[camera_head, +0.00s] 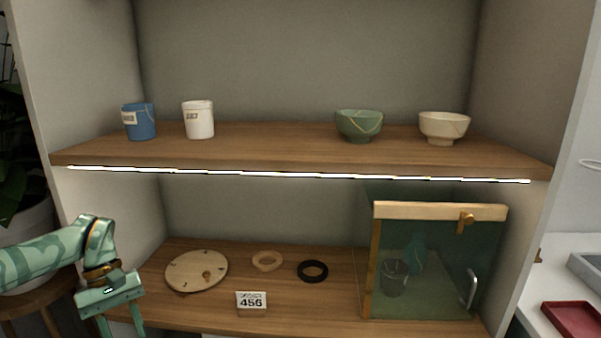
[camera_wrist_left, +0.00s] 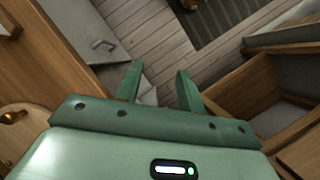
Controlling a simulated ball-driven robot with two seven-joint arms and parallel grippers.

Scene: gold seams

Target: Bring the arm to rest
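My left arm comes in from the left in the head view, patterned in two greens with gold bands. Its gripper (camera_head: 122,328) hangs fingers-down in front of the lower shelf's left end, left of a round wooden disc. In the left wrist view the gripper (camera_wrist_left: 158,85) shows two green fingers spread apart with nothing between them. Beyond the fingers there is wooden floor. In the head view the fingertips run close to the bottom edge. My right gripper is in neither view.
The lower shelf (camera_head: 195,318) holds a wooden disc (camera_head: 190,273), two rings, a 456 card (camera_head: 251,303) and a glass case (camera_head: 440,211). The upper shelf (camera_head: 270,143) holds a blue pot (camera_head: 140,122), a white pot (camera_head: 199,121) and two bowls. A stool (camera_head: 30,302) stands at left.

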